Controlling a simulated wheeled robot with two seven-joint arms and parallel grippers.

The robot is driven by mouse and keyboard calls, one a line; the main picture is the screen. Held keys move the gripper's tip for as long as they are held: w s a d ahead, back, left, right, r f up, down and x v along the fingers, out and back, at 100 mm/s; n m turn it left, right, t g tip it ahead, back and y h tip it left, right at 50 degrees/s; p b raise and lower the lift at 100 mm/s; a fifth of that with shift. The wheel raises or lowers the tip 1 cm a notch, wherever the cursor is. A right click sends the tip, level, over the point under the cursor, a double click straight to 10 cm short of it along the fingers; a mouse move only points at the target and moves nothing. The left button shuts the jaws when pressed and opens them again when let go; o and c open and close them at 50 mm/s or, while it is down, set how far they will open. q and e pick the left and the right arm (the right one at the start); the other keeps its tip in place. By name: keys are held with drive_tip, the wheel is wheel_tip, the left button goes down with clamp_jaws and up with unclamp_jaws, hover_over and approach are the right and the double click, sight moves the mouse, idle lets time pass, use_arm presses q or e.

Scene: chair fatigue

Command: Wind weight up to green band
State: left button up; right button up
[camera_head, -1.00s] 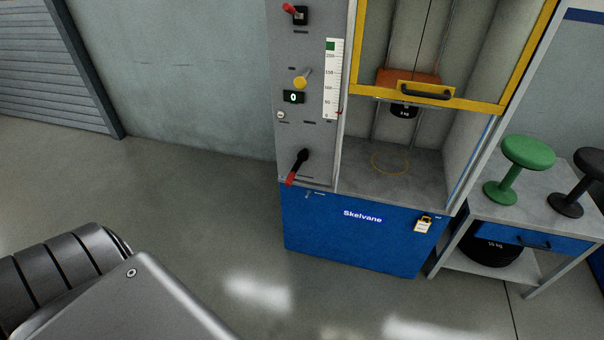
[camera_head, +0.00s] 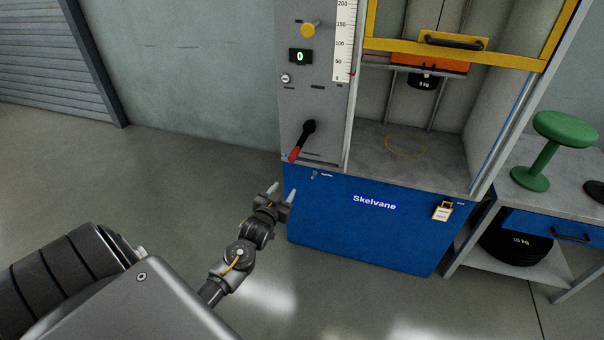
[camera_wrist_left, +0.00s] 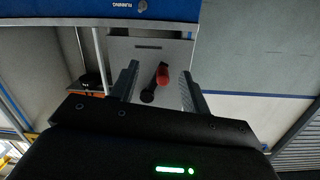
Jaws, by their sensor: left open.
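A black crank with a red handle (camera_head: 294,154) is on the grey control panel of the test machine, its handle pointing down and left. My left gripper (camera_head: 282,192) is open and empty, just below and left of the crank, apart from it. In the left wrist view the red handle (camera_wrist_left: 164,76) lies between the two open fingers (camera_wrist_left: 158,85), beyond them. The weight (camera_head: 422,81) hangs under the orange carriage (camera_head: 430,62) inside the machine. The white scale (camera_head: 344,45) has a small red pointer near its bottom; its top is cut off. My right gripper is not in view.
A yellow-framed guard (camera_head: 510,59) with a black handle crosses the machine's front. A side bench (camera_head: 565,187) with a green stool-shaped piece (camera_head: 550,150) stands right. The floor at left is clear.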

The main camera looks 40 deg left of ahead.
use_arm(q)
drive_tip(key=t, duration=0.1)
approach(291, 160)
drive_tip(key=shift+y, duration=0.3)
drive_tip(key=b+x, duration=0.2)
drive_tip(key=x, duration=0.8)
drive_tip(key=shift+w+d+f, duration=0.1)
drive_tip(key=shift+w+f, duration=0.05)
drive_tip(key=shift+w, duration=0.45)
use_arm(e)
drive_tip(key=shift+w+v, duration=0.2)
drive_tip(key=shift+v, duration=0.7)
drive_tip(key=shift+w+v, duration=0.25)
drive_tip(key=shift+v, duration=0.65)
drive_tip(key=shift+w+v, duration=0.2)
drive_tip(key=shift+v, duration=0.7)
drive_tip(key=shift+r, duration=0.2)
use_arm(q)
clamp_jaws()
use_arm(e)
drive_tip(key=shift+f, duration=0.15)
